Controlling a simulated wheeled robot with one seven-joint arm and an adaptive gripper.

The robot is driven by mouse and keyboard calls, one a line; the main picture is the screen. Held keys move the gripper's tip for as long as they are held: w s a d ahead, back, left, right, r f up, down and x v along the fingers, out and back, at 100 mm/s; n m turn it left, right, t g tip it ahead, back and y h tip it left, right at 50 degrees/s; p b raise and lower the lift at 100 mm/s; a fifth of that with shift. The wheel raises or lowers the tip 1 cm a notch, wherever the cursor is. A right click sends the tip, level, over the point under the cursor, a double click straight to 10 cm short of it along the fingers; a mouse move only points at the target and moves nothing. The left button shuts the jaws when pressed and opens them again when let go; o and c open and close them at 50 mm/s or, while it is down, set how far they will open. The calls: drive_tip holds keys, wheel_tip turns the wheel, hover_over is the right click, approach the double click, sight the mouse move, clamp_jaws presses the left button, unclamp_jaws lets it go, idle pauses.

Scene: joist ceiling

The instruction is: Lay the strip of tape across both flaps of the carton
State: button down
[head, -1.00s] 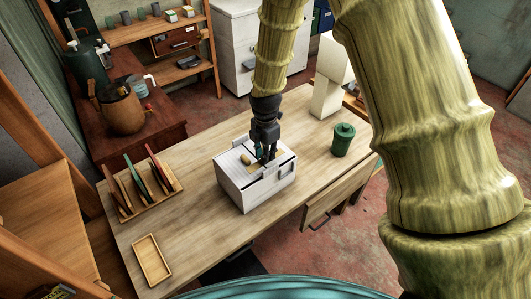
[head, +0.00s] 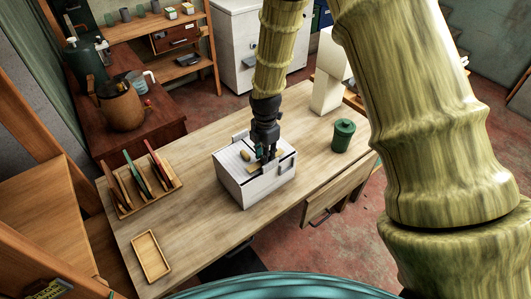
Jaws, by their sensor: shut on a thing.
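The white carton (head: 248,190) stands on the wooden table, left of the green canister. Its top shows pale panels with dark gaps, and I cannot clearly tell the two flaps apart. My gripper (head: 267,160) points down at the carton's top, right of its middle. It is shut on a small tan strip (head: 253,167), which looks like the tape. The strip shows beside the fingers, low over the top. The fingers hide part of it, and I cannot tell whether it touches the flaps. A small rounded tan thing (head: 245,156) lies on the top at the left.
A rack with several upright boards (head: 150,188) and a shallow wooden tray (head: 151,257) are at the table's left. A green lidded canister (head: 342,136) and a white lamp-like object (head: 328,85) are at the right. The table's front middle is clear.

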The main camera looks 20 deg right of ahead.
drive_tip(key=shift+s+f, duration=0.3)
drive_tip(key=shift+f, duration=0.15)
drive_tip(key=c, duration=1.3)
unclamp_jaws()
drive_tip(key=shift+o, duration=0.2)
drive_tip(key=shift+w+f, duration=0.15)
drive_tip(key=shift+w+r, duration=0.15)
drive_tip(key=shift+r, duration=0.2)
drive_tip(key=shift+r, duration=0.25)
wheel_tip(320, 180, up, 11)
drive_tip(key=shift+r, duration=0.15)
